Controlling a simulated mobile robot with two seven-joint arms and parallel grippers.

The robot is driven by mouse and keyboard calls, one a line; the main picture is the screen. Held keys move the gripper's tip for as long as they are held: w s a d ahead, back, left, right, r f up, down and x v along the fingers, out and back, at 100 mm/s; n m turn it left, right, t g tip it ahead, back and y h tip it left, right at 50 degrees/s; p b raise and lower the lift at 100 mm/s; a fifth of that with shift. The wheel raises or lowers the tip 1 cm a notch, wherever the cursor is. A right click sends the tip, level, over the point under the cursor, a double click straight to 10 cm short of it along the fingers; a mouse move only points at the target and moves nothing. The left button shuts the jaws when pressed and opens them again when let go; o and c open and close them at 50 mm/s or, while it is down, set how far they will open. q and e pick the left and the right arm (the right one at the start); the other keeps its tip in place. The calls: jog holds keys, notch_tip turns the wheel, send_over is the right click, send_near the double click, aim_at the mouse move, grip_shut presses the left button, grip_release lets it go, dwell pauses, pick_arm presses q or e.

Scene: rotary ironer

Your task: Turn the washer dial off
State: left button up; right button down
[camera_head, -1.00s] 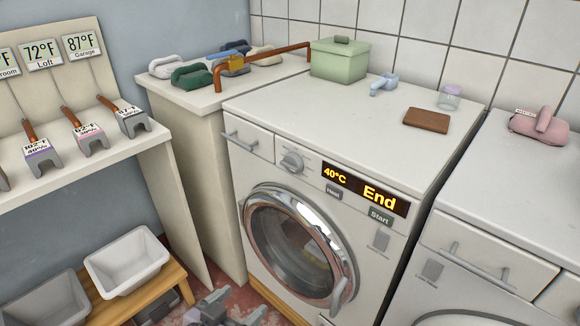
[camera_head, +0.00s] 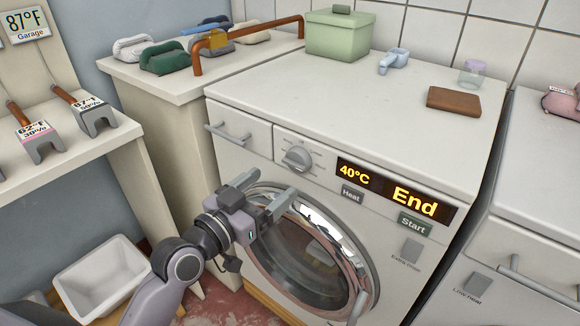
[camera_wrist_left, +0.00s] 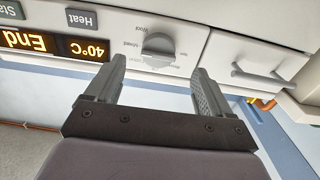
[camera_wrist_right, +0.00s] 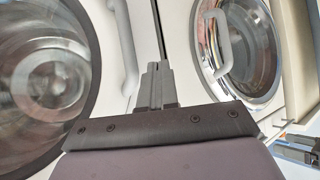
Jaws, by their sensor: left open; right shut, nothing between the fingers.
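The washer (camera_head: 350,95) has a round silver dial (camera_head: 298,158) on its front panel, left of a lit display (camera_head: 397,190) reading 40°C and End. My left gripper (camera_head: 268,191) is open in front of the panel, below and left of the dial, and apart from it. In the left wrist view the dial (camera_wrist_left: 158,45) appears upside down, beyond and between the two open fingers (camera_wrist_left: 160,82). My right gripper (camera_wrist_right: 157,72) is shut and empty in the right wrist view, facing two round machine doors. It is not in the head view.
The washer's round door (camera_head: 310,262) is closed below the panel. Heat (camera_head: 352,194) and Start (camera_head: 414,224) buttons sit under the display. A drawer with a handle (camera_head: 228,134) is left of the dial. A green box (camera_head: 343,36) and brown block (camera_head: 453,99) lie on top.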

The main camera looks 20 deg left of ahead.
aim_at(296, 162)
pick_arm(q)
jog(key=x, duration=0.7)
jog(key=shift+s, duration=0.1)
jog(key=c, duration=1)
